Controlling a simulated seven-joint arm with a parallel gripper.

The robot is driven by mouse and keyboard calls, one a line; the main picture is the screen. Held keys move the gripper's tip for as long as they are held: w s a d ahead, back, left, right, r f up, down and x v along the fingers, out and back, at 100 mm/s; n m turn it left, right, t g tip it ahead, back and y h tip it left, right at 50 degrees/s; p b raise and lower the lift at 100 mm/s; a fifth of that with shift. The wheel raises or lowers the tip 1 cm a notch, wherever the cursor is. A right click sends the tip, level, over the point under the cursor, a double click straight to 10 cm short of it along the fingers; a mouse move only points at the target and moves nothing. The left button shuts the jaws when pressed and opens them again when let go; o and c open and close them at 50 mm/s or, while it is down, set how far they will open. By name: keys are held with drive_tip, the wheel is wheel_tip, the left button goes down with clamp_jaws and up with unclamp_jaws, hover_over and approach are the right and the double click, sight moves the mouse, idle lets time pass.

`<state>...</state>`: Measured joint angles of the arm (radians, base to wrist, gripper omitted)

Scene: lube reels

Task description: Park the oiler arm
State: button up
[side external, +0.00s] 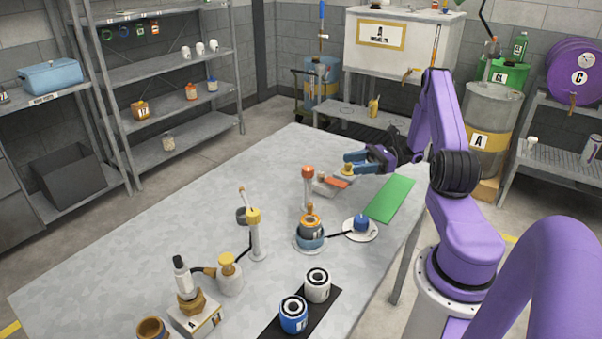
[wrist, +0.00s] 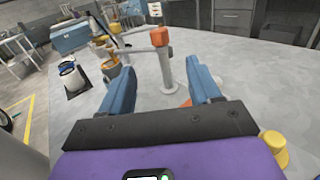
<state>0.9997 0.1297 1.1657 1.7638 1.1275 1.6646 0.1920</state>
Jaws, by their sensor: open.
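A grey post with an orange head (side external: 307,187) stands on the table. In the wrist view the orange head (wrist: 160,37) has a thin horizontal arm (wrist: 132,49) reaching left; I take this as the oiler arm, though I cannot be sure. A second post with a yellow head (side external: 254,217) stands farther left. My gripper (side external: 350,163) is open and empty, right of the orange-headed post and above the table. In the wrist view the post shows beyond and between my two blue fingers (wrist: 162,102), apart from them.
Below my gripper is a grey piece with an orange top (side external: 333,182) and a yellow knob (side external: 347,169). A blue and orange pot (side external: 311,230) connects by a dark line to a blue-capped dish (side external: 361,228). A green mat (side external: 390,199) lies right. The table's far left is clear.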

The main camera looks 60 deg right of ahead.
sight(308, 185)
drive_tip(key=x, duration=1.7)
drive_tip(key=shift+a, duration=0.15)
clamp_jaws()
